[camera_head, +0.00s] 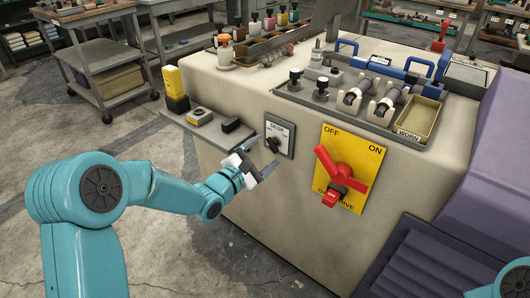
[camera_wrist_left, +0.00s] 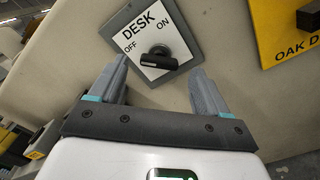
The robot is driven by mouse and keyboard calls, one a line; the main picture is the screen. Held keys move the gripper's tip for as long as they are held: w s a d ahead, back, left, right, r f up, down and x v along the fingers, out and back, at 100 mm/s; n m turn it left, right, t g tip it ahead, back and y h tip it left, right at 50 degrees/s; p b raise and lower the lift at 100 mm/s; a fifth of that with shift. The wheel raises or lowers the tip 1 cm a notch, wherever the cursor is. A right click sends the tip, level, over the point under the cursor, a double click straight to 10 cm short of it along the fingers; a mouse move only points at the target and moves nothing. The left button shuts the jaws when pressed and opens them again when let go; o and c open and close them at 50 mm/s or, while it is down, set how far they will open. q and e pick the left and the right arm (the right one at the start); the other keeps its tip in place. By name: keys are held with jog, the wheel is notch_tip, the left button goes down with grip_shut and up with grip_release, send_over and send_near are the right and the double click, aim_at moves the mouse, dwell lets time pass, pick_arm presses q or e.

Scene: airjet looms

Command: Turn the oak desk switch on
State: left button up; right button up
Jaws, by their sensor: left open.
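The desk switch is a small grey-framed plate (camera_head: 279,138) on the front of the cream cabinet, marked DESK, OFF and ON. Its black knob (camera_head: 273,145) also shows in the left wrist view (camera_wrist_left: 160,58), its bar lying roughly crosswise, with a pale mark at its left end. My left gripper (camera_head: 268,153) is open in front of the plate. My right gripper is out of view.
A yellow OFF/ON plate (camera_head: 332,143) with a red rotary handle (camera_head: 341,176) is right of the switch; its lettering in the wrist view starts OAK D. A side shelf (camera_head: 179,119) with small boxes juts out at left. Bobbins and tools crowd the cabinet top.

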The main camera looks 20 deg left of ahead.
pick_arm(q)
jog(key=shift+x, duration=0.85)
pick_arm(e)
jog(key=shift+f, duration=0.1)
pick_arm(q)
jog(key=shift+a, duration=0.1)
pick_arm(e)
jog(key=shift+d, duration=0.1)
pick_arm(q)
jog(key=c, duration=1.1)
jog(key=shift+o, duration=0.3)
